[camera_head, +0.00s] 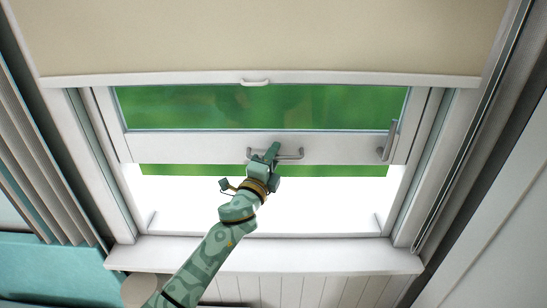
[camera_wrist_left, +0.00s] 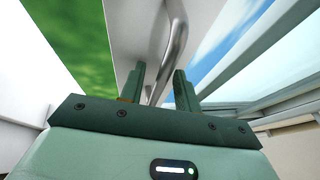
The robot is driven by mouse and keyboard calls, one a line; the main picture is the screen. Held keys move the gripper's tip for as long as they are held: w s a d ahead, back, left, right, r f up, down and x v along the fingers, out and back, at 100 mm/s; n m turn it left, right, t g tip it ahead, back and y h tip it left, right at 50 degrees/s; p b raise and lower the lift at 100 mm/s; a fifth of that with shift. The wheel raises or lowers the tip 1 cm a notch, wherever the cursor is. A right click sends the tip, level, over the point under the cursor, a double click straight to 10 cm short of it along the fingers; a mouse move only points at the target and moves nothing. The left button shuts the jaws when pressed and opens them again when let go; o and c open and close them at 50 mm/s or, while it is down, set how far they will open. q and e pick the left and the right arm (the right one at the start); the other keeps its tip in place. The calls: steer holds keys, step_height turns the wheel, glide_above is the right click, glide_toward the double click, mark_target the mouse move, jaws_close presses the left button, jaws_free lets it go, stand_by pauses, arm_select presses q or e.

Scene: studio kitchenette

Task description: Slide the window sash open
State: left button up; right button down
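The white window sash (camera_head: 345,148) has a green-tinted pane and hangs above a bright gap over the sill, so it stands partly raised. A grey metal bar handle (camera_head: 291,155) is on its lower rail. My left gripper (camera_head: 272,150) is at this handle and covers part of it. In the left wrist view the handle (camera_wrist_left: 167,55) runs between the two fingertips of my left gripper (camera_wrist_left: 160,83), with space visible beside the bar. The fingers are apart; contact with the bar is not clear. My right gripper is not in view.
A beige roller blind (camera_head: 270,40) with a small white pull covers the upper window. A second upright handle (camera_head: 388,140) is at the sash's right. A white sill (camera_head: 330,255) lies below, and a grey curtain (camera_head: 40,150) hangs at left.

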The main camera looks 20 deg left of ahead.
arm_select(q)
steer(key=b+v, duration=0.2)
steer(key=v, duration=1.4)
steer(key=shift+s, duration=0.15)
steer(key=shift+f, duration=0.1)
